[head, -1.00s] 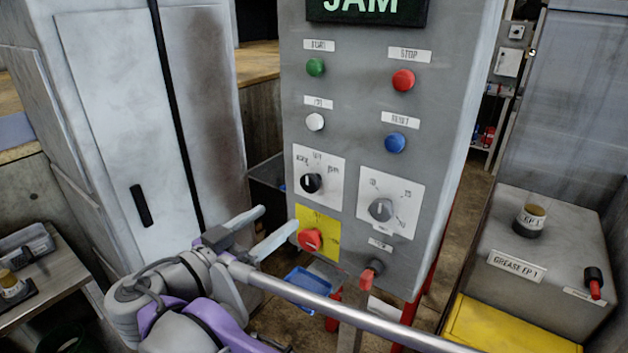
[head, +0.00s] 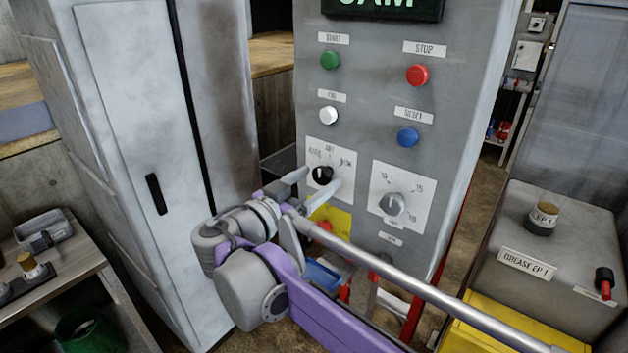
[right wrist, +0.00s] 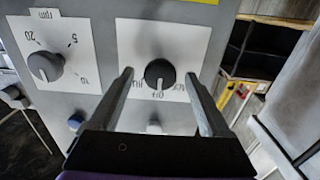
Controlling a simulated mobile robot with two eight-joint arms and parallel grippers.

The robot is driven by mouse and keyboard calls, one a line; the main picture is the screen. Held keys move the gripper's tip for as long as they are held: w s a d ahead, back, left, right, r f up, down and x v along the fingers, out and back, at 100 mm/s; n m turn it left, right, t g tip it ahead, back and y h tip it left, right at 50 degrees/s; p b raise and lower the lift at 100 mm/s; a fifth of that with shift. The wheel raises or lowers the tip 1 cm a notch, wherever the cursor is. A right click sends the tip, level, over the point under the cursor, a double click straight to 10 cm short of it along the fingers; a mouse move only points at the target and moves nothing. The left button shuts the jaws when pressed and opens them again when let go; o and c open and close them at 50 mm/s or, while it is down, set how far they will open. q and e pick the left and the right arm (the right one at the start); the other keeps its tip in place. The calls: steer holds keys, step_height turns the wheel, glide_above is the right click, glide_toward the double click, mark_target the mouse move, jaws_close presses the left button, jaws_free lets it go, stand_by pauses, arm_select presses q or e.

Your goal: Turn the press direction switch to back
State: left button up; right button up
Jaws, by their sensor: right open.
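The press direction switch (head: 322,174) is a round black knob on a white label plate, on the grey control panel (head: 365,110). Three position words stand around the knob; the middle one reads OFF. My right gripper (head: 321,180) is open in front of the switch. In the right wrist view the image is turned over, and the dark knob (right wrist: 160,74) shows between the two fingers (right wrist: 158,77), with a gap on each side. Neither finger clearly touches it. My left gripper is not in view.
A second knob (head: 393,204) with numbers sits right of the switch. Buttons, including the green (head: 330,60) and blue (head: 408,137) ones, are above. A red knob on a yellow plate (head: 334,217) is below, partly hidden by my arm. A grey cabinet (head: 130,110) stands left.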

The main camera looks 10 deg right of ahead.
jaws_close()
stand_by(0.3)
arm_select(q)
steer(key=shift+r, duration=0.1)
arm_select(e)
steer(key=shift+r+n+p, duration=0.15)
steer(key=shift+n+p, duration=0.5)
steer(key=shift+n, duration=0.45)
steer(key=n+p, duration=0.1)
steer(key=n, duration=0.1)
steer(key=shift+n, duration=0.3)
steer(key=shift+n+p, duration=0.4)
steer(key=shift+n, duration=0.8)
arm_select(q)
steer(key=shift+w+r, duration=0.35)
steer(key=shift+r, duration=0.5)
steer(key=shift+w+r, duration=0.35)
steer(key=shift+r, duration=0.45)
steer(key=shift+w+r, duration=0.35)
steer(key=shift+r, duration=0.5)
arm_select(e)
steer(key=shift+n, duration=1.4)
